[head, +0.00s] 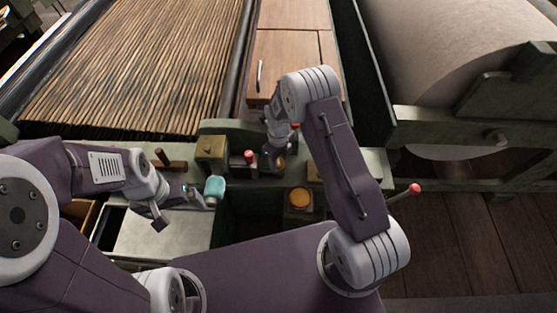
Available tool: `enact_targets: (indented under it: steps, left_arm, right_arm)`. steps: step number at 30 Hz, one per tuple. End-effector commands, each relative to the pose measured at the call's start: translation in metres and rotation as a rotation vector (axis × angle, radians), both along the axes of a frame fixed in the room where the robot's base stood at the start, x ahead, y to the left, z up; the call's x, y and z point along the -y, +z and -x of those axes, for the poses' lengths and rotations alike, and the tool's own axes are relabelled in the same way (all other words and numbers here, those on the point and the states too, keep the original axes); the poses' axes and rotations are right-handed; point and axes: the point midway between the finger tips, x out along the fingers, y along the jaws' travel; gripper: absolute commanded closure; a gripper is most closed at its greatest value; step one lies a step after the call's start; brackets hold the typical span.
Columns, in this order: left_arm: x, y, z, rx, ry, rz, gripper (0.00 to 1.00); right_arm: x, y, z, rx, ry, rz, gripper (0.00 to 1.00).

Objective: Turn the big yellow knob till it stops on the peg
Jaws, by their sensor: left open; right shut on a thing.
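A yellow knob (281,163) shows as a small patch under my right gripper, on the green machine rail; most of it is hidden by the gripper. My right gripper (276,158) reaches down from above and is shut on this knob. A round yellow-orange cap (299,198) sits apart from it, lower and nearer to me, on a dark block. I cannot make out a stop peg beside the gripped knob. My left gripper (184,210) is open and empty over a pale metal panel, with a teal knob-like piece (214,187) close to its right finger.
A brass-coloured box (211,150) and a red-tipped pin (250,158) stand left of my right gripper. A red-ended lever (414,189) sticks out at right.

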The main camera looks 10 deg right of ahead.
Motion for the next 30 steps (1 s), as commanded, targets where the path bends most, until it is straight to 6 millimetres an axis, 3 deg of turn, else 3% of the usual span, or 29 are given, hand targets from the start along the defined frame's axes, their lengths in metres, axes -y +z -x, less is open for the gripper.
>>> enact_targets:
  steps: [2,3,5,14,17,24,30]
  left_arm:
    - [0.0,0.0,0.0,0.0,0.0,0.0,0.0]
    - [0.0,0.0,0.0,0.0,0.0,0.0,0.0]
    - [0.0,0.0,0.0,0.0,0.0,0.0,0.0]
    - [0.0,0.0,0.0,0.0,0.0,0.0,0.0]
    - [0.0,-0.001,0.0,0.0,0.0,0.0,0.0]
    - [0.0,-0.003,0.0,0.0,0.0,0.0,0.0]
    - [0.0,-0.003,0.0,0.0,0.0,0.0,0.0]
  right_arm:
    - [0.0,0.001,-0.001,0.004,-0.003,-0.001,0.98]
    - [0.0,0.001,-0.001,0.004,-0.003,-0.001,0.46]
    - [0.0,0.001,-0.001,0.003,-0.002,-0.001,0.35]
    - [0.0,0.002,-0.001,0.002,-0.001,0.0,0.35]
    - [0.0,0.015,-0.002,0.006,0.0,-0.001,0.35]
    - [0.0,0.068,-0.002,0.006,-0.001,-0.001,0.35]
    - [0.0,0.09,-0.001,0.003,-0.001,-0.001,0.35]
